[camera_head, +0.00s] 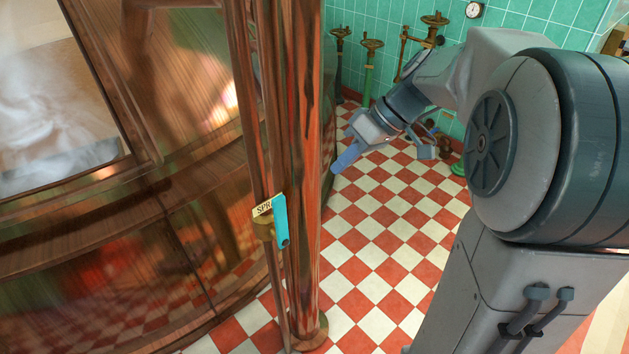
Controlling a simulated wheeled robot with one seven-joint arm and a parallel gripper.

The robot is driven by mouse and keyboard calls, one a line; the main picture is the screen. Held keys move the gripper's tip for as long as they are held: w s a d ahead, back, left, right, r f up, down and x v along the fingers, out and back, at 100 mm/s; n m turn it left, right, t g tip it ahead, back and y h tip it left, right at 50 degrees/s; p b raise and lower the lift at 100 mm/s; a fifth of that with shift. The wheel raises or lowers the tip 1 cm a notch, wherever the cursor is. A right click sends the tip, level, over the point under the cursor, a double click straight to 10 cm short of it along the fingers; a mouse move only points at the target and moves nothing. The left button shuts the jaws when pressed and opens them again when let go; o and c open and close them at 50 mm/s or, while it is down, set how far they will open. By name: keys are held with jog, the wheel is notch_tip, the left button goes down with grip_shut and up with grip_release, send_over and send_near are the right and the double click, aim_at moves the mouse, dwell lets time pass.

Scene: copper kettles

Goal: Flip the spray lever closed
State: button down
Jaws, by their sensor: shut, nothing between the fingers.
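The spray lever (281,221) is a teal handle on a brass fitting (264,228) on a thin copper pipe, beside a thick copper column. It points roughly up and down along the pipe. A cream label reading "SPR" (262,208) sits just left of it, partly covered by the lever. My gripper (343,162) is up and to the right of the lever, clear of it, with its blue fingers shut and empty over the floor. The fingers are small in this view and seen from the side.
A large copper kettle (150,220) with a window fills the left. Brass valves on pipes (371,60) and a round gauge (474,10) stand at the green tiled wall. The red and white checkered floor (385,235) right of the column is open.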

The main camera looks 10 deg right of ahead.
aim_at(281, 223)
jog(key=s+a+f, duration=0.2)
jog(key=a+f, duration=0.5)
jog(key=a, duration=0.2)
jog(key=shift+f, duration=0.25)
jog(key=shift+a, duration=0.1)
jog(key=shift+s, duration=0.1)
